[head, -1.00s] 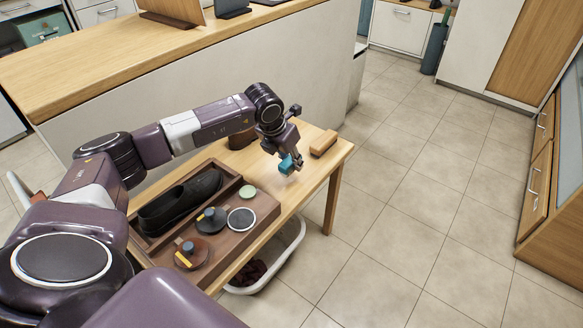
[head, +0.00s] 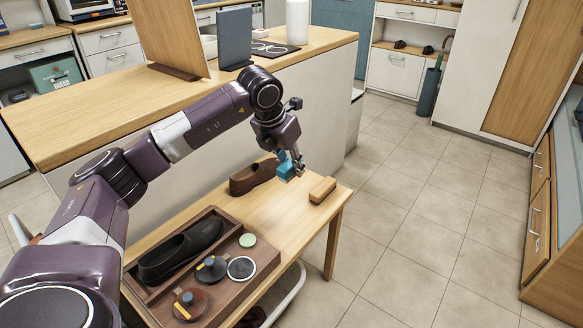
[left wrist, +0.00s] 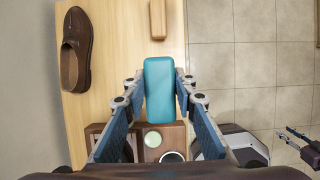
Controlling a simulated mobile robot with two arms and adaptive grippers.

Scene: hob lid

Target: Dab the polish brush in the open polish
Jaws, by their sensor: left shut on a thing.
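My left gripper (head: 292,168) is shut on a teal block-shaped thing, which I take for the polish brush (head: 285,171), held above the far end of the small table. The teal brush also shows between the fingers in the left wrist view (left wrist: 159,92); its bristles are hidden. In the wooden tray (head: 272,262) lie a round tin with a pale rim and grey face (head: 241,268), apparently the open polish, a pale green disc (head: 247,240), and two knobbed round pieces, one dark (head: 211,269) and one brown (head: 190,304). What seems my right gripper (left wrist: 300,143) shows at the left wrist view's right edge.
A black shoe (head: 180,250) lies in the tray's long compartment. A brown shoe (head: 252,177) and a wooden block (head: 322,189) stand on the table (head: 290,220) near the gripper. A tall counter (head: 110,95) runs behind. A white basket (head: 287,297) is below.

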